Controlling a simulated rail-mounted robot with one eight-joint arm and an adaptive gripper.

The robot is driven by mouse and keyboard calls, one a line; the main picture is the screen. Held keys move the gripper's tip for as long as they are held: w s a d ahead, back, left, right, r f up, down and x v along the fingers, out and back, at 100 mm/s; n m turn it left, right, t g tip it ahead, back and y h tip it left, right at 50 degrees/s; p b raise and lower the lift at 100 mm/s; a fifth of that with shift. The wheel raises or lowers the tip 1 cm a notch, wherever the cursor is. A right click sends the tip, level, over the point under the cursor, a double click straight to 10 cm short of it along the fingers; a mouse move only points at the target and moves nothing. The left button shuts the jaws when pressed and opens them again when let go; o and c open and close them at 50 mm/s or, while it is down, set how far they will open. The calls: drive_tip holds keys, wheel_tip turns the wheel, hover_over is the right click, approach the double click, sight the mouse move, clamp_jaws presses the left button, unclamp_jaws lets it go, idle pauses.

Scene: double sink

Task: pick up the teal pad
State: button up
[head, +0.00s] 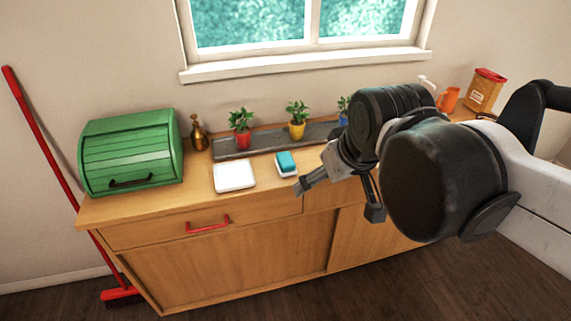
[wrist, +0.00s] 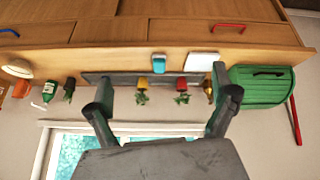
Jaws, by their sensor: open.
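The teal pad (head: 286,161) lies on the wooden counter, right of a white square plate (head: 234,176). It is a small block, teal on top with a white lower layer. In the wrist view, which is upside down, the pad (wrist: 158,61) shows between my spread fingers, farther off. My gripper (head: 338,200) is open and empty. In the head view it is in front and to the right of the pad, apart from it. My gripper also shows in the wrist view (wrist: 162,80). Nothing covers the pad.
A green bread box (head: 131,150) stands at the counter's left end. Behind the pad, potted plants, one in a red pot (head: 241,138) and one in a yellow pot (head: 297,129), stand along a dark grey strip (head: 262,141). A brass bottle (head: 198,134) is beside the bread box.

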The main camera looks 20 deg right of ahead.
drive_tip(key=w+r+n+g, duration=0.25)
drive_tip(key=w+n, duration=0.25)
drive_tip(key=w, duration=0.5)
drive_tip(key=n+g, duration=0.4)
drive_tip(key=n, duration=0.7)
hover_over(285, 158)
wheel_tip(285, 158, down, 13)
drive_tip(key=f, duration=0.7)
drive_tip(key=shift+w+a+f, duration=0.2)
drive_tip(key=shift+w+f, duration=0.05)
drive_tip(key=shift+f, duration=0.05)
drive_tip(key=shift+s+d+f+p, duration=0.1)
drive_tip(key=shift+f+p, duration=0.05)
drive_tip(key=shift+f, duration=0.75)
drive_tip(key=shift+s+d+f+p, duration=0.1)
drive_tip(key=shift+s+f+p, duration=0.05)
drive_tip(key=shift+f, duration=0.7)
drive_tip(key=shift+s+d+f+p, duration=0.1)
drive_tip(key=shift+f+p, duration=0.05)
drive_tip(key=shift+f, duration=0.75)
